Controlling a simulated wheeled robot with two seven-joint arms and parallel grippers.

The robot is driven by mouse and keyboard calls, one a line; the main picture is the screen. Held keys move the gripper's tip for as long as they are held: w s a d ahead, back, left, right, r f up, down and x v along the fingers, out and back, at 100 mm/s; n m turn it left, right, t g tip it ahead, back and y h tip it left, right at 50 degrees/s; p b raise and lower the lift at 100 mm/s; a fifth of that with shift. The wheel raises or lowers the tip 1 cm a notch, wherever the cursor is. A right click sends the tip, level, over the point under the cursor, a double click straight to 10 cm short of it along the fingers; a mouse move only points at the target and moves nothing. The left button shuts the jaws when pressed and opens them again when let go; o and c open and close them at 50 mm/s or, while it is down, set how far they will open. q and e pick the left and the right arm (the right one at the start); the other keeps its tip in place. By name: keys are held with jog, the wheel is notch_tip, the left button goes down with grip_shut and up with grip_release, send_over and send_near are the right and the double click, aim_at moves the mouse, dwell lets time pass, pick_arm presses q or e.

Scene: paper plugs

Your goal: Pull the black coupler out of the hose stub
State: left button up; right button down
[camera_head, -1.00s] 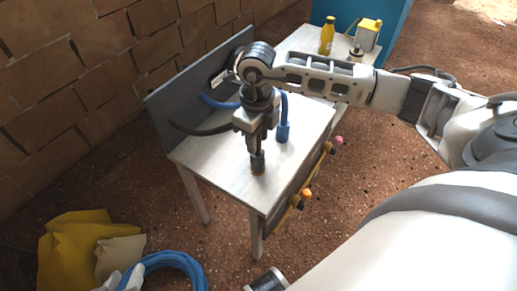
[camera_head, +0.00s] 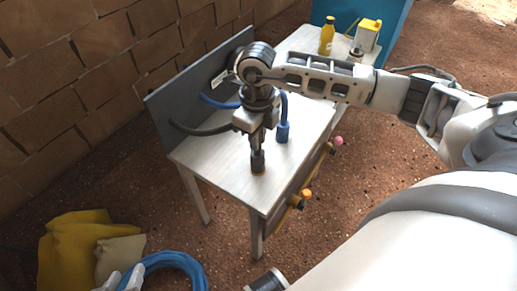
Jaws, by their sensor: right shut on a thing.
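My right gripper (camera_head: 258,150) points straight down over the white table and is shut on the upper part of a dark, upright coupler (camera_head: 258,162). A thin yellow-orange ring shows at the coupler's foot, close to the tabletop. A black hose (camera_head: 200,129) runs from the grey back panel toward the gripper, and its far end is hidden behind the gripper. I cannot make out the hose stub separately, nor where it meets the coupler.
A blue hose with a blue connector (camera_head: 283,132) hangs just right of the gripper. The grey panel (camera_head: 165,110) stands behind the table (camera_head: 220,160). Orange and pink knobs stick out from the table's right side. A yellow bottle (camera_head: 327,36) and can stand at the back. The table's front left is clear.

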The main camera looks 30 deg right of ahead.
jog(key=shift+r+p, duration=0.55)
jog(key=shift+r, duration=0.15)
dwell(0.7)
jog(key=shift+r+p, duration=1.1)
jog(key=shift+r, duration=0.6)
jog(key=shift+r+p, duration=1.15)
jog(key=shift+r, duration=0.25)
